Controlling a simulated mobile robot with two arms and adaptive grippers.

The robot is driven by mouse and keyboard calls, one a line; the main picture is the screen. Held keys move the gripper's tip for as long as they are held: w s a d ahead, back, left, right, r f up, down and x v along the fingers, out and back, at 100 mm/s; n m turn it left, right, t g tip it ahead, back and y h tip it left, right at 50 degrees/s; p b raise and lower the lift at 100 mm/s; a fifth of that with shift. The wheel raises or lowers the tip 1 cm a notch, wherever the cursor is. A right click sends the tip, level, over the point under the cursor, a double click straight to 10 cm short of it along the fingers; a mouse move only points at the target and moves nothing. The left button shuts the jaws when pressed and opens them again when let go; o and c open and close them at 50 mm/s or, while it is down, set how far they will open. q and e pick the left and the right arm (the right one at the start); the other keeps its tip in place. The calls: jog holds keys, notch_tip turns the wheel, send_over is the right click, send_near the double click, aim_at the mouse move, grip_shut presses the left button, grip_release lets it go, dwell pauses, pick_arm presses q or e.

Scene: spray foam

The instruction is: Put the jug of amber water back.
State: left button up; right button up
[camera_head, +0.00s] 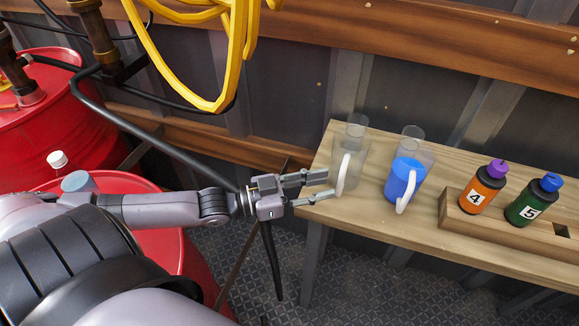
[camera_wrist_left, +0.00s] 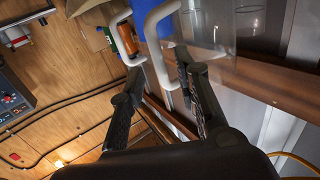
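A clear jug (camera_head: 352,150) with a white handle stands upright at the left end of the wooden table (camera_head: 325,205). I see no amber liquid in it. To its right stands a jug of blue liquid (camera_head: 405,178), also with a white handle. My left gripper (camera_head: 329,183) is open at the clear jug's handle. In the left wrist view the clear jug's handle (camera_wrist_left: 151,45) is at the open fingertips (camera_wrist_left: 160,68); I cannot tell whether they touch it. My right gripper is not in view.
A wooden rack (camera_head: 450,215) at the right holds an orange bottle marked 4 (camera_head: 482,190) and a green bottle marked 5 (camera_head: 530,205). Red drums (camera_head: 125,185) stand at the left. A yellow hose (camera_head: 180,95) hangs on the wall.

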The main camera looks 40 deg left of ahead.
pick_arm(q)
jog(key=p+v, duration=0.1)
jog(key=v, duration=0.6)
jog(key=shift+s, duration=0.1)
